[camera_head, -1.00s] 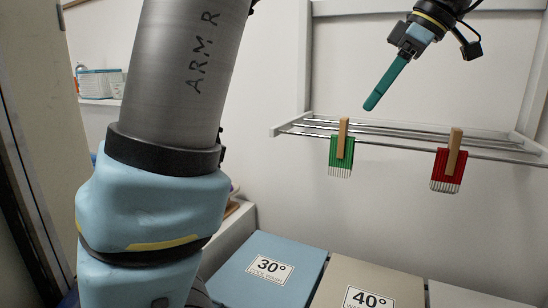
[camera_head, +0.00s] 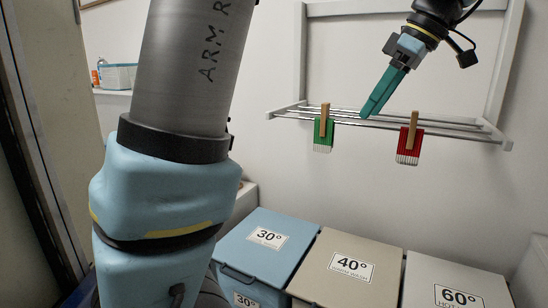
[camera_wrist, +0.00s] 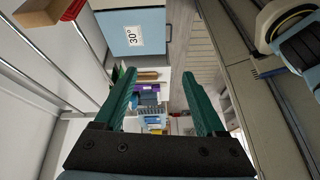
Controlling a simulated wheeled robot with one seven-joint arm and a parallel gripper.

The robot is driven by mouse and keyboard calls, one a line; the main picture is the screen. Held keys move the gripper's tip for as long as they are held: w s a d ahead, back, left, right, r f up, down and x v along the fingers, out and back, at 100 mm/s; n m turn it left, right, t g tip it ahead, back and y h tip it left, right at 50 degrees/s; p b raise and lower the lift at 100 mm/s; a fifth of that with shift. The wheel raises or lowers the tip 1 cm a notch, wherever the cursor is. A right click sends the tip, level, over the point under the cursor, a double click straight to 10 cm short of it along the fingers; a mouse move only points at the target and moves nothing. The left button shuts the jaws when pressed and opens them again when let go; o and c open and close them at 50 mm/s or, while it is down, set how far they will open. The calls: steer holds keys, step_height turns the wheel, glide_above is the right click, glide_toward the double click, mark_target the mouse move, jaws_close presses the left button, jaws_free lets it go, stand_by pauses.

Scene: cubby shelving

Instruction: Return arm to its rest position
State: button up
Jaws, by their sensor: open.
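My gripper (camera_head: 372,108) has teal fingers and hangs from the upper right of the head view, pointing down and left in front of the wall rack. In the wrist view its two fingers (camera_wrist: 160,98) stand apart with nothing between them. In the head view the fingertips appear between a green fringed cloth (camera_head: 323,135) and a red fringed cloth (camera_head: 409,146). Each cloth hangs from the rack under a wooden clothespin. The gripper appears clear of both.
The white wall rack (camera_head: 455,124) has several metal rods. Below stand lidded bins: blue 30° (camera_head: 285,222), beige 40° (camera_head: 385,248) and grey 60° (camera_head: 440,262). A shelf with a box (camera_head: 118,76) is at left. My large arm link fills the left-centre.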

steer(key=s+a+f+m+h, duration=0.1)
steer(key=a+f+m+h, duration=0.4)
steer(key=a+f+m, duration=0.7)
steer(key=a+f, duration=1.3)
steer(key=f, duration=0.1)
steer(key=shift+a+g, duration=0.3)
steer(key=shift+g, duration=0.1)
